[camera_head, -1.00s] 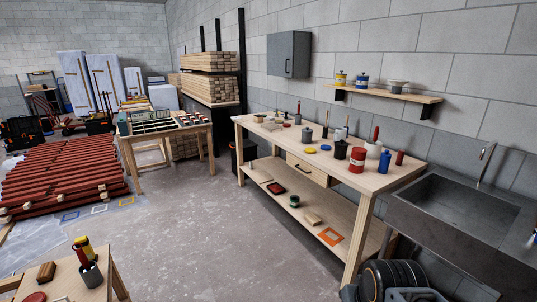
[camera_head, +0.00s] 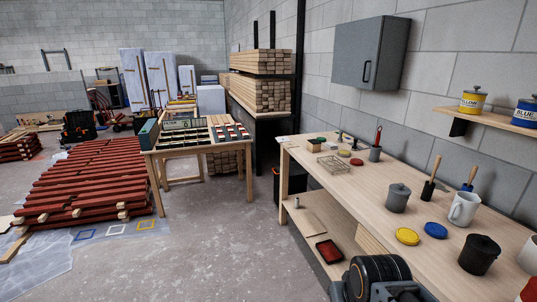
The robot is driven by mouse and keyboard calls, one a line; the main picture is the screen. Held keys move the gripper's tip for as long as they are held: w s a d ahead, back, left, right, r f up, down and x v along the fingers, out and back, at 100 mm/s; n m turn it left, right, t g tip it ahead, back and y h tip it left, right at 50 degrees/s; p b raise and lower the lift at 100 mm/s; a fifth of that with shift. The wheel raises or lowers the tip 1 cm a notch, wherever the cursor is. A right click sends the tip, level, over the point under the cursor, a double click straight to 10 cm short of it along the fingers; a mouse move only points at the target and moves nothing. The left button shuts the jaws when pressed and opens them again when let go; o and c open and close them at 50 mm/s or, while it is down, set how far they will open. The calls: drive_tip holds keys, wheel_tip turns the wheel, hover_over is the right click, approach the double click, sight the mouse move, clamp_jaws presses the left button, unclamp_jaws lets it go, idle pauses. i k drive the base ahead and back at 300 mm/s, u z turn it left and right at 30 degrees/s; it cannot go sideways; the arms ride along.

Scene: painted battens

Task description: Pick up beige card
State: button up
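I cannot pick out a beige card for certain. A flat pale beige piece (camera_head: 318,224) lies on the lower shelf of the long workbench, behind a small red tray (camera_head: 329,251); it is too small to tell whether it is a card. A dark rounded part of my own arm, with a thin orange stripe, shows at the bottom edge, in front of the bench. My gripper's fingers do not show.
The long workbench (camera_head: 400,205) on the right carries pots, brushes, a mug and lids. A second table (camera_head: 205,145) holds a sorting rack. Stacked red battens (camera_head: 90,190) lie at left. Grey floor (camera_head: 215,255) is open between them.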

sight(291, 144)
drive_tip(key=u, duration=0.25)
drive_tip(key=i, duration=2.35)
drive_tip(key=u, duration=0.4)
drive_tip(key=i, duration=1.3)
drive_tip(key=u, duration=0.05)
